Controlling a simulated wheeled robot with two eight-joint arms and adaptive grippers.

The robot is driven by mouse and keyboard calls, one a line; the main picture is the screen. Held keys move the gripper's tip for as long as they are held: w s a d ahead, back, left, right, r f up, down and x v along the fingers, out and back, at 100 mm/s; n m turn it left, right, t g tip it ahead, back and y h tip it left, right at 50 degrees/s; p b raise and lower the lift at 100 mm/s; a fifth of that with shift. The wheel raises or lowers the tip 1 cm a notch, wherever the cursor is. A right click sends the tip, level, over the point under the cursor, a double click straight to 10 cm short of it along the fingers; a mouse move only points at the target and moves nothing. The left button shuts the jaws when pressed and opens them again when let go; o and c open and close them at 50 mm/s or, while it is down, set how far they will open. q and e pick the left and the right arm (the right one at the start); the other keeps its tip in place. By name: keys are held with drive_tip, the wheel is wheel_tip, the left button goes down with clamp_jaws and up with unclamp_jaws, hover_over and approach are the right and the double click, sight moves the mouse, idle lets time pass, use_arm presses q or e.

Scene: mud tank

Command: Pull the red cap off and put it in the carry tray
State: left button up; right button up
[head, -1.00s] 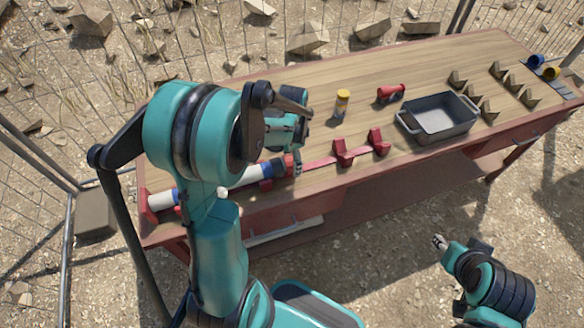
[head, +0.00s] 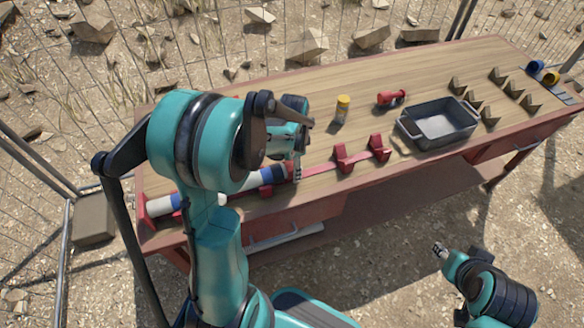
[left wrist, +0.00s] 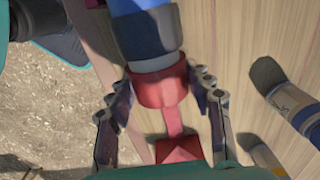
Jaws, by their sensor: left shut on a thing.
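A long tube (head: 165,204) with white and blue bands lies in red holders along the table's front left edge. The red cap (left wrist: 160,86) sits around the tube's end in the left wrist view. My left gripper (left wrist: 162,92) has one finger on each side of the cap and is shut on it; it also shows in the head view (head: 298,168), where my arm hides much of the tube. The carry tray (head: 438,140) is a grey open box right of centre, and looks empty. My right gripper (head: 439,249) is off the table at lower right, too small to judge.
A red rail with upright red holders (head: 376,148) runs on right of the cap. A yellow-topped bottle (head: 342,108) and a red tool-like object (head: 391,98) stand behind it. Several brown wedge blocks (head: 498,76) lie right of the tray. Bare wood lies at the back.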

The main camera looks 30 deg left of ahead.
use_arm(q)
drive_tip(key=shift+w+d, duration=1.55)
drive_tip(key=shift+w, duration=0.25)
wheel_tip(320, 180, up, 8)
drive_tip(key=p, duration=0.5)
drive_tip(key=shift+f, duration=0.25)
